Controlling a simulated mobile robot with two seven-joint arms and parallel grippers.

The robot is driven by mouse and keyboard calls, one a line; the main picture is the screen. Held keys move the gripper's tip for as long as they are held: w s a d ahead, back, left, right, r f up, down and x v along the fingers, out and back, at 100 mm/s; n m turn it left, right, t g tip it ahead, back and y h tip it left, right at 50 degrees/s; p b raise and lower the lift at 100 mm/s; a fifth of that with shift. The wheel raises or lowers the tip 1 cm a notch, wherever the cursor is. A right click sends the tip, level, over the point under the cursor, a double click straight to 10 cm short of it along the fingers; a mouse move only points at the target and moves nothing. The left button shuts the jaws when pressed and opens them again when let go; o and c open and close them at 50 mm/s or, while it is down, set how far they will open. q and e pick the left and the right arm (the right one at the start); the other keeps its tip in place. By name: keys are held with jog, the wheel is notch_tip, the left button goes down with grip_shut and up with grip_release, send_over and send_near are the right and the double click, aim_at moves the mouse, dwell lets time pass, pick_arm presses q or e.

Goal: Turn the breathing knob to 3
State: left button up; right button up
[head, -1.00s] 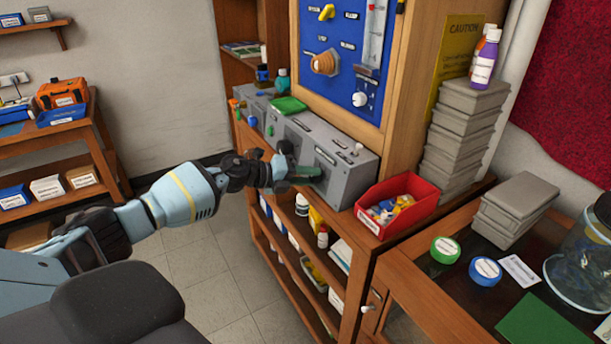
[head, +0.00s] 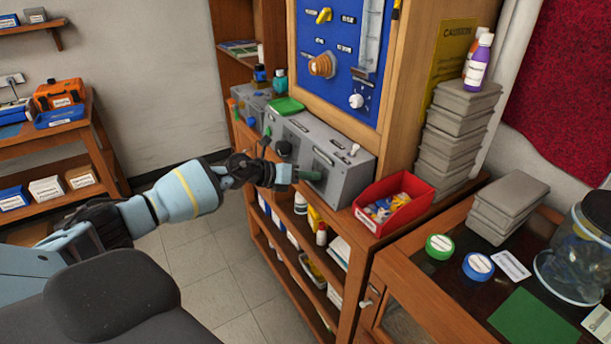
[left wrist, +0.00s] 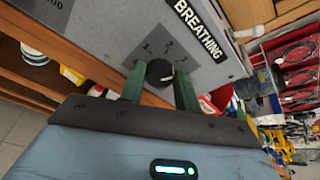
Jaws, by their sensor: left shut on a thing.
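The grey box (head: 345,186) stands on the wooden shelf unit, and its front carries the breathing knob. In the left wrist view the round black breathing knob (left wrist: 159,73) sits below the BREATHING label (left wrist: 197,29), with marks 1, 2 and 3 around it. A small pale mark shows on the knob's right side, towards 3, but its exact setting is hard to read. My left gripper (left wrist: 160,88) is shut on the knob, one green finger on each side. In the head view my left gripper (head: 300,175) is at the box front and hides the knob.
Another dark knob (head: 283,148) is left of my gripper. A red bin (head: 397,216) of small parts stands right of the box. A blue panel (head: 335,65) rises behind. Grey stacked boxes (head: 456,130) stand further right. The floor in front of the shelf is clear.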

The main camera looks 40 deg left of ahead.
dwell(0.3)
pick_arm(q)
jog(key=o, duration=1)
jog(key=shift+v, duration=3.95)
